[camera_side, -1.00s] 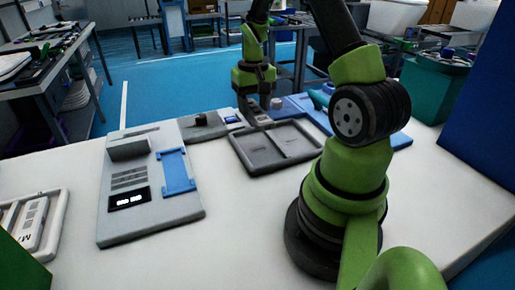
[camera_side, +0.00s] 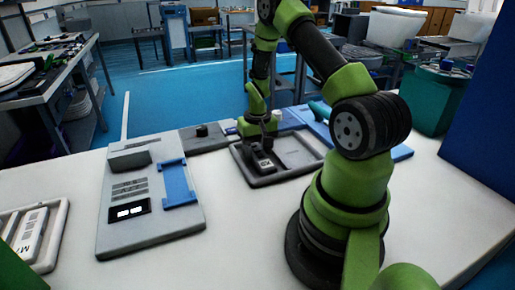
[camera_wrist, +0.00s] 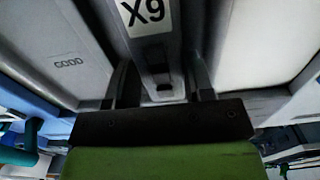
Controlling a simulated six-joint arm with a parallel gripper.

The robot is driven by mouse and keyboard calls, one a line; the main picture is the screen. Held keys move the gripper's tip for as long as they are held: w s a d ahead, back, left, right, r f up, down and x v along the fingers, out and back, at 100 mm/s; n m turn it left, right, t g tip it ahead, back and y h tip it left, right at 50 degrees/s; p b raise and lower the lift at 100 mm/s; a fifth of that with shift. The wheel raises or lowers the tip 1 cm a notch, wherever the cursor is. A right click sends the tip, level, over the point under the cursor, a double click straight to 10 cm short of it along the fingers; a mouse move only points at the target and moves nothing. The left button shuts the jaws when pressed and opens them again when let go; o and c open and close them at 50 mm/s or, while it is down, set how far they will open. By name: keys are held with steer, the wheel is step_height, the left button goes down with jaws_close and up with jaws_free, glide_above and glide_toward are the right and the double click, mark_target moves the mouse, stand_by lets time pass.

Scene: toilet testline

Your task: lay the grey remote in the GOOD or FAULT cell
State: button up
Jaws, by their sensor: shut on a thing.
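The grey remote (camera_side: 264,161) carries a white X9 label and is in my gripper (camera_side: 260,147). It lies low in or just over the left cell of the dark two-cell tray (camera_side: 262,184) in the side view. In the wrist view the remote (camera_wrist: 157,55) runs between the two fingers of my gripper (camera_wrist: 161,88), which are shut on its sides. The cell marked GOOD (camera_wrist: 68,62) is to its left there, past a divider. No FAULT mark is readable. I cannot tell whether the remote touches the cell floor.
A grey test unit (camera_side: 150,225) with a lit display and a blue cradle (camera_side: 178,183) stands left of the tray. A pale tray (camera_side: 50,250) with labelled remotes is at the far left. A blue panel (camera_side: 400,152) lies behind right. White table is clear in front.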

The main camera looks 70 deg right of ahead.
mark_target(257, 150)
steer(key=shift+f, duration=0.15)
steer(key=o, duration=1.1)
steer(key=shift+c, duration=0.2)
step_height(257, 150, up, 12)
steer(key=a+r+n+t, duration=0.2)
steer(key=a+r+t, duration=0.1)
steer(key=a+r, duration=0.85)
steer(key=s+a+r+n+t+y, duration=0.2)
steer(key=s+a+r, duration=0.4)
steer(key=s+a, duration=0.3)
steer(key=a+n+t, duration=0.1)
steer(key=a+t, duration=0.1)
steer(key=a, duration=0.1)
steer(key=shift+s+a, duration=0.15)
